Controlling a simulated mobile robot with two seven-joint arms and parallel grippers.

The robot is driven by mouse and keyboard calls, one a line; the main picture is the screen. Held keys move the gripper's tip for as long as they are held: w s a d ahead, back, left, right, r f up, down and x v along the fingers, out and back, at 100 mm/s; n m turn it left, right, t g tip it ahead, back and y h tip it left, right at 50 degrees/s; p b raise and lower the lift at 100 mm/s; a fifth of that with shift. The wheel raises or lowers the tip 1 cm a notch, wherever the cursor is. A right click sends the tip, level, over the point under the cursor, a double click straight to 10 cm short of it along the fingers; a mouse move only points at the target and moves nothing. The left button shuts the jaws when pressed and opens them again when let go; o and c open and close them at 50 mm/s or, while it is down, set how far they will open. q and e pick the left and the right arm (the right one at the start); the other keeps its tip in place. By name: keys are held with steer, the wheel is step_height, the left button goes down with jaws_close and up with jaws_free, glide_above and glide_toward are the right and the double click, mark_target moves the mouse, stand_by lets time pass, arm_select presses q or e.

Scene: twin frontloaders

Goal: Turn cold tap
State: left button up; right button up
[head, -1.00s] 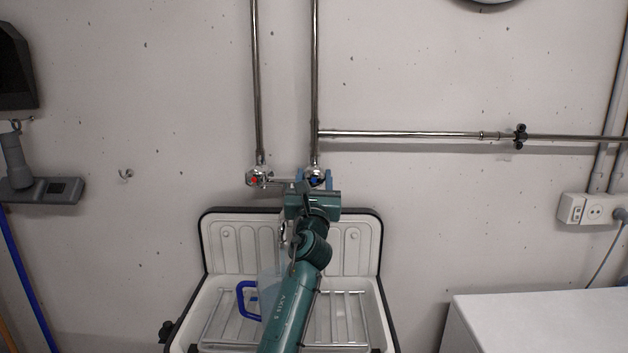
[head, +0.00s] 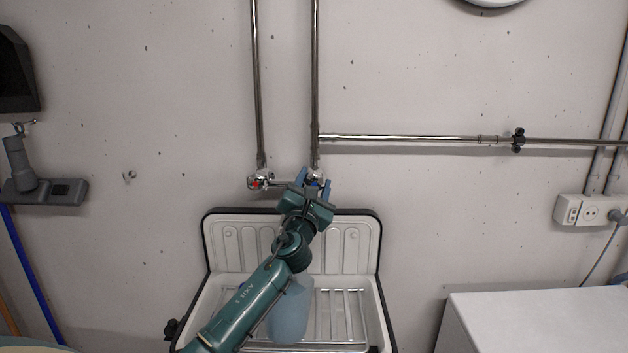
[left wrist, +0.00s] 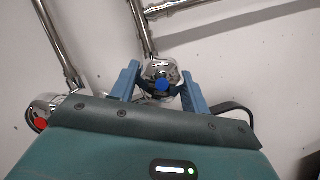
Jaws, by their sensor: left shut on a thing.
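The cold tap (head: 315,180) is a chrome knob with a blue dot, at the foot of the right vertical pipe on the wall. My left gripper (head: 313,186) is at it, with one blue finger on each side of the knob. In the left wrist view the cold tap (left wrist: 161,82) sits between the two fingers of my left gripper (left wrist: 160,88), which is shut on it. The gripper is tilted. The hot tap (head: 258,182), with a red dot, is to the left; it also shows in the left wrist view (left wrist: 42,120). My right gripper is not in view.
A white sink (head: 372,240) with a raised back and a metal rack (head: 340,310) stands below the taps. A bluish bucket (head: 290,312) is in it, partly behind my arm. A white box-shaped surface (head: 540,318) is at the lower right. Pipes run up the wall.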

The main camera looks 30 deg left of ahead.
arm_select(q)
steer(key=shift+m+h, duration=0.7)
steer(key=shift+m, duration=0.7)
steer(key=o, duration=1)
steer(key=b+v, duration=0.2)
steer(key=v, duration=1.1)
steer(key=shift+s, duration=0.15)
